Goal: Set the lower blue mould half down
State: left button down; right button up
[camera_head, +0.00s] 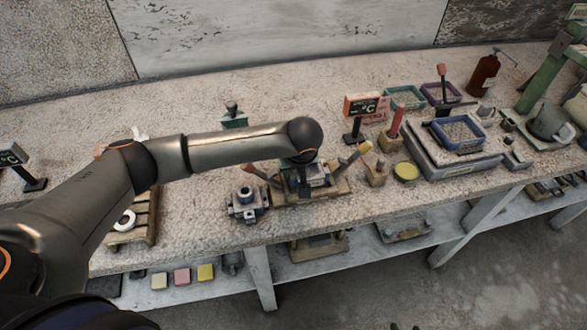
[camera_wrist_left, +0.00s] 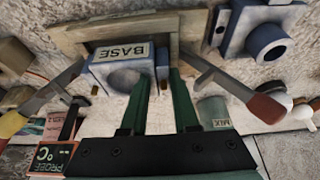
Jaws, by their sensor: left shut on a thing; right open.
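The lower blue mould half (camera_wrist_left: 124,76) is a pale blue block with a round hollow and a "BASE" label; it also shows in the head view (camera_head: 318,179). My left gripper (camera_wrist_left: 162,76) is shut on its edge, with the dark green fingers at its right side in the wrist view. It is at a wooden stand (camera_head: 334,189); I cannot tell whether it touches the stand. Another blue mould part (camera_head: 247,202) with a round raised middle sits just left of the stand. The tips of my right gripper (camera_head: 404,327) show at the bottom edge, apart and empty.
Tools with yellow (camera_head: 363,147) and red (camera_wrist_left: 267,108) ends flank the stand. A small wooden block (camera_head: 376,175) and a yellow disc (camera_head: 406,171) lie to the right. A scale with a blue tray (camera_head: 458,133) is beyond them. The bench's front edge is close.

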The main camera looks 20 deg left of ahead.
pick_arm(q)
jog(key=shift+f+b, duration=0.4)
jog(key=shift+f, duration=0.55)
jog(key=c, duration=0.6)
grip_release()
jog(key=shift+f, duration=0.1)
jog(key=shift+r+p, duration=0.65)
jog(key=shift+r, duration=1.45)
jog(key=shift+s+f, duration=0.1)
